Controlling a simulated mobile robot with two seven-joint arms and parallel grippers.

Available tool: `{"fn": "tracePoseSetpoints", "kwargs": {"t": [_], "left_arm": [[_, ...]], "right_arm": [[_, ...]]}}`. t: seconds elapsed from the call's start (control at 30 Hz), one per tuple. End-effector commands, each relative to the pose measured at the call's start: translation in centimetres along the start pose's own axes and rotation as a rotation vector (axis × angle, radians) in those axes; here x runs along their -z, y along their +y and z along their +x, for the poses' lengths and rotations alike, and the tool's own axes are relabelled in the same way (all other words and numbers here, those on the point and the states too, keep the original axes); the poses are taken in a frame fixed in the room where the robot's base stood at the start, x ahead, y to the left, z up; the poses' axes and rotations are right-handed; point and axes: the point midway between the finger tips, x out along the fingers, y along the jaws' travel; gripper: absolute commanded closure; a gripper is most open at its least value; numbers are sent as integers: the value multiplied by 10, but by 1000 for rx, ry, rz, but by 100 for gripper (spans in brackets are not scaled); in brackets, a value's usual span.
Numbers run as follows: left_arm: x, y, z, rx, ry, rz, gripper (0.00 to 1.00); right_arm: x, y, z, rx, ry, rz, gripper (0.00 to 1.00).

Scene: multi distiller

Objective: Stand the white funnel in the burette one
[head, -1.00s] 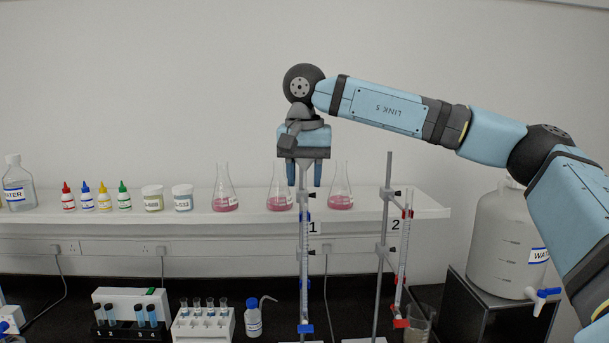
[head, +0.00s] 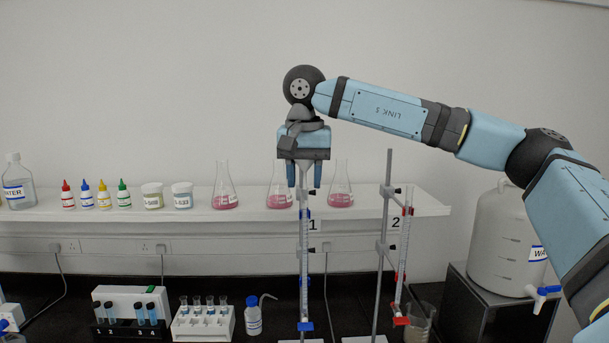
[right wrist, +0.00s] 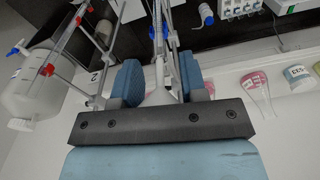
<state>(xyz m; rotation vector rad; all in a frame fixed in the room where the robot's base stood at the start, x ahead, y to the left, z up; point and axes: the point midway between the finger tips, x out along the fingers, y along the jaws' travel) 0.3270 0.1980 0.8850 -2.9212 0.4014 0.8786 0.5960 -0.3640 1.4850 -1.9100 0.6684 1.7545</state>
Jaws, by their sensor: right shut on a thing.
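My right gripper (head: 304,186) points down above burette one (head: 304,270), the blue-marked one on the stand labelled 1. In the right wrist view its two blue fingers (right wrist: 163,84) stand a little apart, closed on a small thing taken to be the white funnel. The funnel itself does not stand out clearly; the fingers and the pale background hide its outline. I cannot tell whether it touches the burette's top. Burette two (head: 403,255), with red marks, stands to the right by label 2. My left gripper is not in view.
Pink-filled flasks (head: 225,190) stand on the white shelf (head: 245,213) close behind the gripper. A large water carboy (head: 503,240) stands at the right. A test-tube rack (head: 202,324) and a blue-capped bottle (head: 253,318) are on the bench left of burette one.

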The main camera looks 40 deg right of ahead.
Motion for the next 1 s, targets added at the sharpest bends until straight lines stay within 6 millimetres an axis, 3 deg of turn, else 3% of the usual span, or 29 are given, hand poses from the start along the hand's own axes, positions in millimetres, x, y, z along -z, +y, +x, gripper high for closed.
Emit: {"fn": "tracePoseSetpoints", "kwargs": {"t": [1.0], "left_arm": [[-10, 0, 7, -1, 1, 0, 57]], "right_arm": [[-2, 0, 21, 0, 0, 0, 83]]}}
